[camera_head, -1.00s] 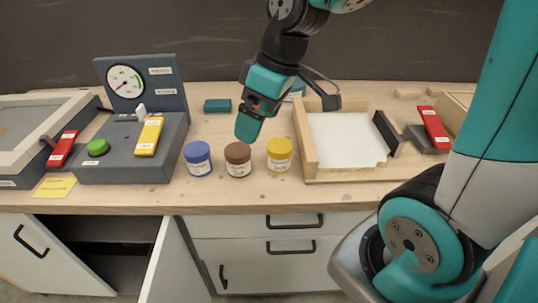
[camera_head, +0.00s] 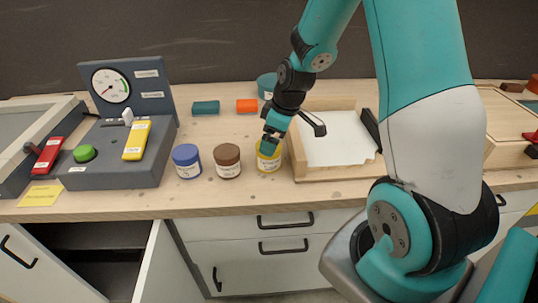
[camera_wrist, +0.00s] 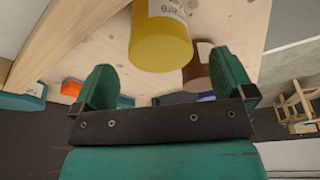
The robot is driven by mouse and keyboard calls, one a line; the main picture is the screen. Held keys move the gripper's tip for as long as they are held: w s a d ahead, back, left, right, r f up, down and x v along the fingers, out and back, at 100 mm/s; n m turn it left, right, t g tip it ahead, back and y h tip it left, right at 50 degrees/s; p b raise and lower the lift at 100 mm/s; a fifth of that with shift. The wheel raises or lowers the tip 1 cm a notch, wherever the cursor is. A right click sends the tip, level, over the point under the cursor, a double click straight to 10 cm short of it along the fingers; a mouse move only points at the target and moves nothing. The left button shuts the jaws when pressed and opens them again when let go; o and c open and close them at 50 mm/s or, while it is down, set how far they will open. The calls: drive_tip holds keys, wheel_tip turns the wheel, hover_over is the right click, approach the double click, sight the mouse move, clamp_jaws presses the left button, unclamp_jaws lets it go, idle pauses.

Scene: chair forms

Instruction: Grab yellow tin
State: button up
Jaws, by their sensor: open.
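The yellow tin (camera_head: 269,160) stands on the wooden worktop, to the right of the brown tin (camera_head: 227,161) and the blue tin (camera_head: 187,161). My gripper (camera_head: 268,147) is at the tin's top in the head view and hides part of it. In the wrist view the yellow tin (camera_wrist: 160,40) lies beyond the gap between the two teal fingers of my gripper (camera_wrist: 166,85), which are open with nothing between them. The brown tin also shows there (camera_wrist: 198,68), just right of the yellow one. Whether a finger touches the yellow tin cannot be told.
A wooden tray with a white floor (camera_head: 335,140) stands close to the right of the yellow tin. An orange block (camera_head: 247,105) and a teal block (camera_head: 206,107) lie behind. A grey gauge panel (camera_head: 110,150) stands left. The worktop's front edge is near.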

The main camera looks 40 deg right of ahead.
sight(266, 164)
drive_tip(key=shift+p+x, duration=0.35)
drive_tip(key=shift+x, duration=2.4)
drive_tip(key=c, duration=1)
drive_tip(key=shift+r, duration=0.1)
drive_tip(key=shift+c, duration=0.2)
